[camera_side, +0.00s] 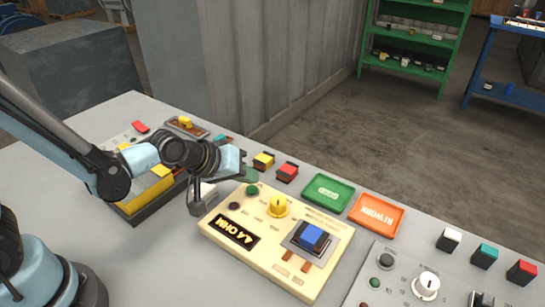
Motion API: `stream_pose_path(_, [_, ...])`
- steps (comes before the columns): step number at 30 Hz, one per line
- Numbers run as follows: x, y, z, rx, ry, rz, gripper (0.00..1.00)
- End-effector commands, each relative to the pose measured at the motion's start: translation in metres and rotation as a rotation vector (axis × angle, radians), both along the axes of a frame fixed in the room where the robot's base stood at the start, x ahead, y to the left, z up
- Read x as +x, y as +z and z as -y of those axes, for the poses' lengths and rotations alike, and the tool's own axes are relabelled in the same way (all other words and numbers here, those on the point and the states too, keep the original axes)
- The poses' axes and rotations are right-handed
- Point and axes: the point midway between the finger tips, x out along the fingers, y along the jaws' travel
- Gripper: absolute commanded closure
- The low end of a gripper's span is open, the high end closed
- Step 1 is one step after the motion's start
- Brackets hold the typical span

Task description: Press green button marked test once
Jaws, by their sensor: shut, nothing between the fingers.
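A cream test panel (245,221) lies on the grey table. A small dark green button (252,190) is on its far left part; its marking is too small to read. The panel also has a dark button (234,206), a yellow knob (279,207), a display (237,236) reading "4.4 OHM" and a blue block (312,237) in a holder. My gripper (242,165) is shut and empty, just behind and left of the green button in the picture. It looks apart from the button, but its height over the panel is hard to judge.
A green tray (328,193) and an orange REWORK tray (376,214) lie behind the panel. Yellow (263,160) and red (288,171) blocks stand near my gripper.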

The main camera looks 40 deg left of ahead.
Motion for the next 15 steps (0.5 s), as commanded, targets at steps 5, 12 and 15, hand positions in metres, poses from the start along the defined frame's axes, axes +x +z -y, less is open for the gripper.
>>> stream_pose_path(5, [0.000,0.002,0.000,0.000,0.000,0.000,1.00])
stream_pose_path(12, [0.000,0.005,0.000,0.000,0.001,0.001,1.00])
stream_pose_path(15, [0.000,0.012,0.000,0.000,0.001,0.001,1.00])
